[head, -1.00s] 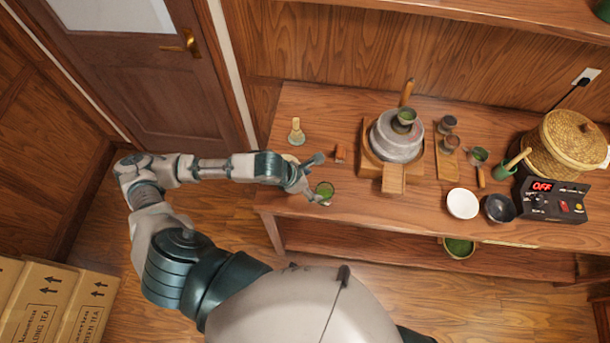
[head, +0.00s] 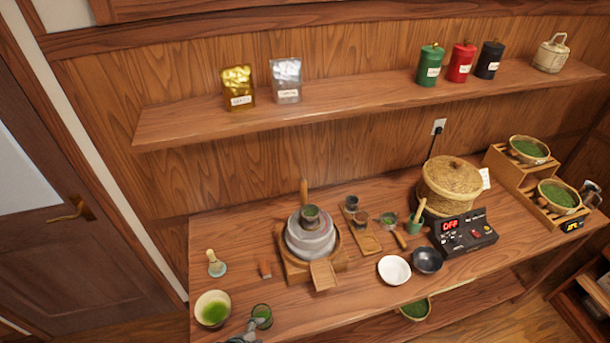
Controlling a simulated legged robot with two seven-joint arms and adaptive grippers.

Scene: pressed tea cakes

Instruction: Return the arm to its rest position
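Part of my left gripper (head: 243,335) shows at the bottom edge of the head view, next to a small glass of green tea (head: 262,316). Most of the gripper and the whole arm behind it are cut off by the frame. I cannot tell whether its fingers are open or shut, or whether they touch the glass. The glass stands upright at the table's front left. My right gripper is not in view.
A bowl of green tea (head: 213,309) stands left of the glass, with a whisk (head: 215,263) behind it. A stone mill (head: 310,235) stands mid-table. A white bowl (head: 394,270), dark bowl (head: 427,260) and control box (head: 468,232) are further right. A shelf (head: 350,98) runs above.

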